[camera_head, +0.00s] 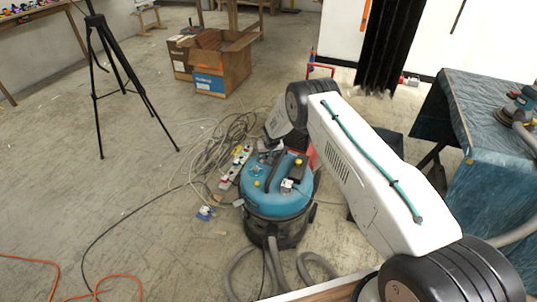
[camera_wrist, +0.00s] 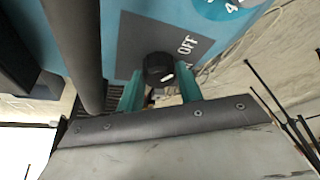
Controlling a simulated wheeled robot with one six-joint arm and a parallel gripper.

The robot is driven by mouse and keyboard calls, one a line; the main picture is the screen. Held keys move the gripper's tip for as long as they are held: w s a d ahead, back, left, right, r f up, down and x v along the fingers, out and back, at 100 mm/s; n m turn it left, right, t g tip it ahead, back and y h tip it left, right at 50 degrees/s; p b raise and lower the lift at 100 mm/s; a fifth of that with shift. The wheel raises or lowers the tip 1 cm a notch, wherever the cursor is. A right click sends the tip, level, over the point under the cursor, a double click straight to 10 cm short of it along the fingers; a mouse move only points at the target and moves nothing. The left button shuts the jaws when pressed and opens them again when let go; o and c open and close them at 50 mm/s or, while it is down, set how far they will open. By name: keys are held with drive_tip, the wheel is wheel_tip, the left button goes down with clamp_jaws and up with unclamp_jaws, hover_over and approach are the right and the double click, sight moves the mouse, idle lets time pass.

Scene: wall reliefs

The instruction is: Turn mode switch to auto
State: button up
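The mode switch (camera_wrist: 158,69) is a round black knob with a pale mark, on a dark grey panel of a blue machine. "OFF" is printed to its upper right; no "auto" label is readable. In the wrist view, my gripper's (camera_wrist: 160,82) two teal fingers stand on either side of the knob with small gaps showing. Whether the tips touch it is unclear. In the head view, the blue and black vacuum (camera_head: 276,200) stands on the floor beside my arm; my gripper cannot be made out there.
A thick dark tube (camera_wrist: 78,45) passes close left of my gripper. Part of a numbered dial (camera_wrist: 222,6) shows above. Around the vacuum are a grey hose (camera_head: 270,272), tangled cables (camera_head: 215,150) and a power strip (camera_head: 236,166). A covered table (camera_head: 490,190) stands right, a tripod (camera_head: 110,75) left.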

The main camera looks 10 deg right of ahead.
drive_tip(key=shift+m, duration=0.3)
drive_tip(key=m+h, duration=0.1)
drive_tip(key=m, duration=0.1)
drive_tip(key=shift+a+m, duration=0.15)
drive_tip(key=shift+m, duration=0.15)
drive_tip(key=m+h, duration=0.1)
drive_tip(key=m, duration=0.1)
drive_tip(key=m+g, duration=0.1)
drive_tip(key=m, duration=0.1)
drive_tip(key=shift+a+m+h, duration=0.1)
drive_tip(key=shift+m+h, duration=0.2)
drive_tip(key=shift+h, duration=0.1)
drive_tip(key=m, duration=0.2)
drive_tip(key=m+g+h, duration=0.1)
drive_tip(key=m, duration=0.1)
drive_tip(key=shift+w+a+m+g, duration=0.1)
drive_tip(key=shift+w+m+g, duration=0.05)
drive_tip(key=shift+m+g, duration=0.15)
drive_tip(key=m+g, duration=0.1)
drive_tip(key=m, duration=0.2)
drive_tip(key=shift+m, duration=0.3)
drive_tip(key=shift+w+m+g, duration=0.1)
drive_tip(key=shift+m+g, duration=0.2)
drive_tip(key=o, duration=1)
drive_tip(key=shift+h, duration=0.3)
